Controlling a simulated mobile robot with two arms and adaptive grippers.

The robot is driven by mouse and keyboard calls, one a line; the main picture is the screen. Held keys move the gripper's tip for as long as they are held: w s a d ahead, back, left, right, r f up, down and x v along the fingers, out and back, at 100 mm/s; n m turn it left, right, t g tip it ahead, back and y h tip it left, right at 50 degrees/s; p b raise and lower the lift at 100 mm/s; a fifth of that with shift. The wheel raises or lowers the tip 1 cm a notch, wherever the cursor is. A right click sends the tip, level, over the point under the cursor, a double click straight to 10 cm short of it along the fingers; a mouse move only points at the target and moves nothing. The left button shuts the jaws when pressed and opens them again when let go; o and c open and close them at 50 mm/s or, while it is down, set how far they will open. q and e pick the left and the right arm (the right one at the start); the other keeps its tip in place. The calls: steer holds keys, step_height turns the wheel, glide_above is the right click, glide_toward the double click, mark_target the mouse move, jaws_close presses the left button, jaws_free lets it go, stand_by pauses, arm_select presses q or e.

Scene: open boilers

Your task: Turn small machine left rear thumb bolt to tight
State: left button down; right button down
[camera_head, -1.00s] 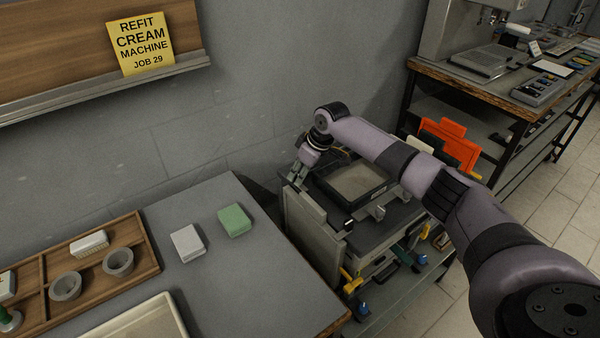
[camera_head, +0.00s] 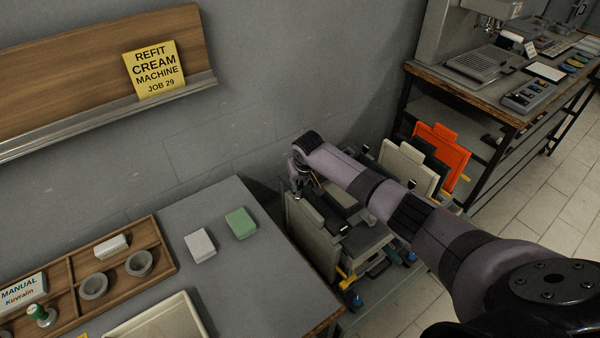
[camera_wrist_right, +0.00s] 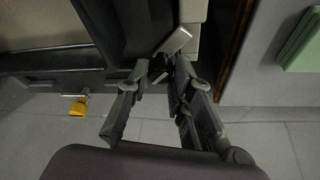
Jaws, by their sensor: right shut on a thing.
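The small machine (camera_head: 313,238) stands low beyond the right end of the grey table, with a pale side panel facing the table. My right arm crosses over it and hides much of its top. My right gripper (camera_head: 297,191) points down at the machine's rear left corner. In the right wrist view, the gripper (camera_wrist_right: 160,67) is closed around a small metal thumb bolt (camera_wrist_right: 175,42), whose pale flat head shows between and just beyond the fingertips. The bolt's shank and seat are mostly hidden. My left gripper is not in view.
The grey table (camera_head: 262,270) has a green block (camera_head: 240,223), a pale block (camera_head: 200,244) and a wooden tray (camera_head: 162,267) on it. Upright white and orange panels (camera_head: 443,152) stand right of the machine. The wall is close behind.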

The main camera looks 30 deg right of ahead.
steer(key=shift+a+r+m+h+p, duration=0.15)
steer(key=shift+m+h+p, duration=0.25)
steer(key=shift+m, duration=0.6)
steer(key=m, duration=0.2)
steer(key=shift+m+g+h+p, duration=0.3)
steer(key=shift+g+h+p, duration=0.05)
steer(key=shift+g+h, duration=0.05)
steer(key=shift+w+a+f+m+g+h, duration=0.1)
steer(key=shift+m+g+h, duration=0.05)
steer(key=shift+m, duration=0.45)
steer(key=shift+f+m+g+h, duration=0.1)
steer(key=shift+m+g+h, duration=0.05)
steer(key=shift+m, duration=0.45)
arm_select(q)
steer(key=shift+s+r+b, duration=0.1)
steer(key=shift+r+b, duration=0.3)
steer(key=shift+b, duration=0.3)
arm_select(e)
steer(key=shift+m+g+h, duration=0.3)
steer(key=shift+m+h, duration=0.1)
steer(key=shift+m, duration=0.8)
steer(key=shift+r, duration=0.1)
steer(key=c, duration=1.4)
jaws_free()
steer(key=shift+c, duration=0.2)
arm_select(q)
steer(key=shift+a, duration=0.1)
